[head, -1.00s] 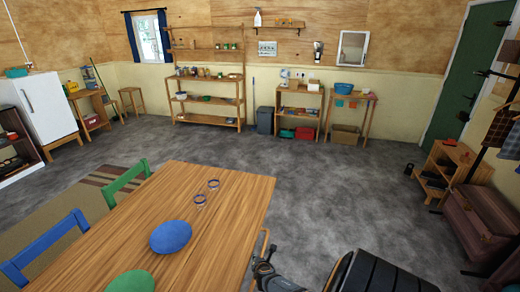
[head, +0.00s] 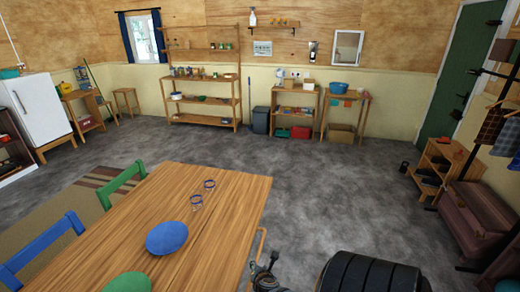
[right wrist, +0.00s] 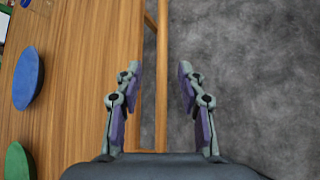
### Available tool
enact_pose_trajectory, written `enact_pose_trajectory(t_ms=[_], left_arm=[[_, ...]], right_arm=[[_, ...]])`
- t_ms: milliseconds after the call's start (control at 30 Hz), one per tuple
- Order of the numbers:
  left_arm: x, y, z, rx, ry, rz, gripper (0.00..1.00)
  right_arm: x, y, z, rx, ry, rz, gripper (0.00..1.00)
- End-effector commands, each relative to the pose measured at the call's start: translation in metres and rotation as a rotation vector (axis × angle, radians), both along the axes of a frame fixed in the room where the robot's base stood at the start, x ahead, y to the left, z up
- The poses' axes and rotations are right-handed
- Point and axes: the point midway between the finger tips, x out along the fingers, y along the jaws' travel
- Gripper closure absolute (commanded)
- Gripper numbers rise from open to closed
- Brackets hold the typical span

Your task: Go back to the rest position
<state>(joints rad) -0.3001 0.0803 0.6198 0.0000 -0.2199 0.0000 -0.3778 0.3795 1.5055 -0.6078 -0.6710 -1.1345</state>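My right gripper (head: 266,274) is at the bottom of the head view, beside the right edge of the wooden table (head: 222,215). In the right wrist view my right gripper (right wrist: 158,80) has its two fingers wide apart, with nothing between them. My left gripper is not in the head view.
The floor (head: 320,190) beyond is clear. A wooden shoe rack (head: 438,168) stands right.

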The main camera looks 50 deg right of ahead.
Motion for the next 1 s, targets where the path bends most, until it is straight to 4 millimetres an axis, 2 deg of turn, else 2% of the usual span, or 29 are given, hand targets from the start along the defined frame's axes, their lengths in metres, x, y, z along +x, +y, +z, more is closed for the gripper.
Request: enact_pose_trajectory(t_ms=[200, 833, 867, 933, 967, 1000], left_arm=[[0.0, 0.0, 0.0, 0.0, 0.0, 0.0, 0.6], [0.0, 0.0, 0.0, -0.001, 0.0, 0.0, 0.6], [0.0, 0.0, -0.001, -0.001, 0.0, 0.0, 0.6], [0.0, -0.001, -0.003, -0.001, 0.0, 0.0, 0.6], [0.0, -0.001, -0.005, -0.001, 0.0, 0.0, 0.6], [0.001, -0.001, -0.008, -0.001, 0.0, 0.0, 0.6]], right_arm=[[-0.011, 0.011, 0.014, -0.001, -0.001, 0.001, 0.61], [-0.012, 0.012, 0.013, 0.002, -0.002, -0.002, 0.61], [-0.013, 0.012, 0.01, 0.009, -0.001, -0.008, 0.61], [-0.022, 0.014, -0.008, 0.061, -0.002, -0.046, 0.61], [-0.028, 0.016, -0.021, 0.098, -0.003, -0.076, 0.61], [-0.039, 0.019, -0.043, 0.164, -0.006, -0.132, 0.61]])
